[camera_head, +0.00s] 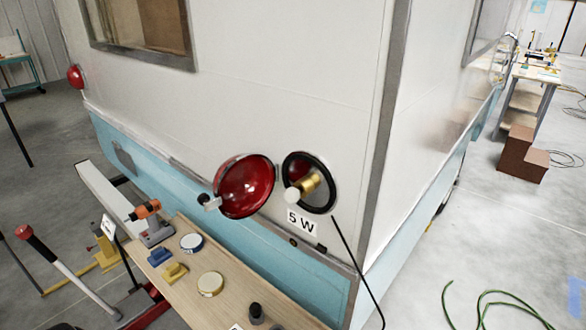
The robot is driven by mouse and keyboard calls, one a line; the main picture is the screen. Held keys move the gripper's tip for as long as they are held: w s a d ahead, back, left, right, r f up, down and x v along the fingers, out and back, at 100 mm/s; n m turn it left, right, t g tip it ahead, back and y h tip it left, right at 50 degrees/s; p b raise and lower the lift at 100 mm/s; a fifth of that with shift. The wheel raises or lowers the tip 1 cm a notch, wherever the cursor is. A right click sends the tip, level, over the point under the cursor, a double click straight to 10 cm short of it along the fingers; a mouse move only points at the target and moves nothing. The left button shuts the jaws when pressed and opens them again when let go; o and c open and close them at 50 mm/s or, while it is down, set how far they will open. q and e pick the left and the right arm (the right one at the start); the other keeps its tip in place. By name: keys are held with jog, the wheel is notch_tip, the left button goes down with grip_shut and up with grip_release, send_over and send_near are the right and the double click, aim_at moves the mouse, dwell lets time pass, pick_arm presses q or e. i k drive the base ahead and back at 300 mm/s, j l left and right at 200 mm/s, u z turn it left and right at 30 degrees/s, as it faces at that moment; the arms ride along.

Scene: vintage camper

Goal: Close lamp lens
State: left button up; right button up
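The red lamp lens (244,187) stands open on the camper's end wall, swung out to the left of its round lamp housing (325,203). Its hollow inner side faces me. A small grey tab with a dark knob (207,201) sits at the lens's left edge. The housing has a black rim and is uncovered. A bulb (292,195) with a white tip and a brass-coloured base (308,185) sticks out of it. A "5 W" label (301,222) is on the wall just below. Neither of my grippers shows in this view.
A wooden bench (230,300) below the lamp holds an orange drill (148,218), round tins (210,284), yellow pieces (174,272) and a dark bottle (256,313). A black cable (357,267) hangs right of the lamp.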

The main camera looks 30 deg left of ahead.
aim_at(232, 184)
jog(key=j+z, duration=0.25)
jog(key=j, duration=0.2)
jog(key=j+z, duration=0.2)
jog(key=j, duration=0.25)
jog(key=k+j+z, duration=0.25)
jog(key=j, duration=0.2)
jog(key=j+z, duration=0.25)
jog(key=j, duration=0.15)
jog(key=k+j+z, duration=0.2)
jog(key=j, duration=0.2)
jog(key=k+j, duration=0.15)
jog(key=j, duration=0.2)
jog(key=k+j, duration=0.1)
jog(key=j, duration=0.25)
jog(key=k+j, duration=0.15)
jog(key=j, duration=0.2)
jog(key=k+j, duration=0.15)
jog(key=j, duration=0.2)
jog(key=k+j+z, duration=0.1)
jog(key=j, duration=0.25)
